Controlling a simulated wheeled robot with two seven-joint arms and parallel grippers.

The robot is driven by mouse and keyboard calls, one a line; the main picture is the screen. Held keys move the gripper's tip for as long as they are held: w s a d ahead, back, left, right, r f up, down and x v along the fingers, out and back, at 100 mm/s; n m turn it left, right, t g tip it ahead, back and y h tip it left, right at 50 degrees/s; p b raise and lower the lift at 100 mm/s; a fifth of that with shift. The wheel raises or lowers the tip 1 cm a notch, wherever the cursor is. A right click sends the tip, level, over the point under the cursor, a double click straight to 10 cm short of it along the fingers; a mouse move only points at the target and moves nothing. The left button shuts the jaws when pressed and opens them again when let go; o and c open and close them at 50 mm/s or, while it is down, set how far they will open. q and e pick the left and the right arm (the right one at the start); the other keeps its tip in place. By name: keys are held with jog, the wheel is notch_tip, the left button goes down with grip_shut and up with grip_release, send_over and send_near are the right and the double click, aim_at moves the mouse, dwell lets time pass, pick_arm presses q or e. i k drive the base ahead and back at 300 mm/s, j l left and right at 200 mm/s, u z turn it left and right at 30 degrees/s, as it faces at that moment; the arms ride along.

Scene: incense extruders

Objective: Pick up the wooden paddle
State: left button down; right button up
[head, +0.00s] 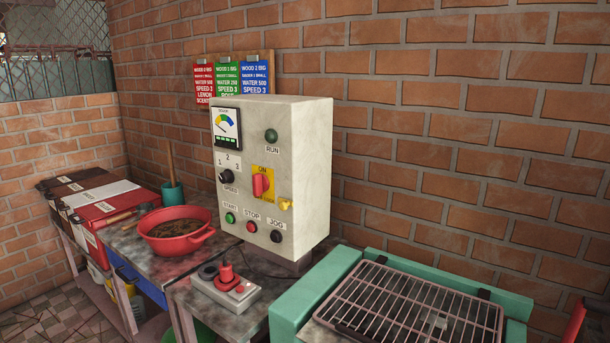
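A brown wooden stick (171,162) stands nearly upright in a teal cup (173,193) on the table, behind the red basin. It may be the handle of the wooden paddle; its lower end is hidden in the cup. A thin brown tool (123,216) lies flat on the table, left of the basin; its shape is too small to tell. Neither of my grippers shows in the head view.
A red basin (164,246) of brown material stands on the table. Lidded bins (95,202) are at left. A grey control box (313,165) stands mid-view, with a small switch unit (237,293) before it. A green machine with a metal grate (412,306) fills the lower right.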

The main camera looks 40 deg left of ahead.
aim_at(169, 146)
jog(key=u, duration=2.05)
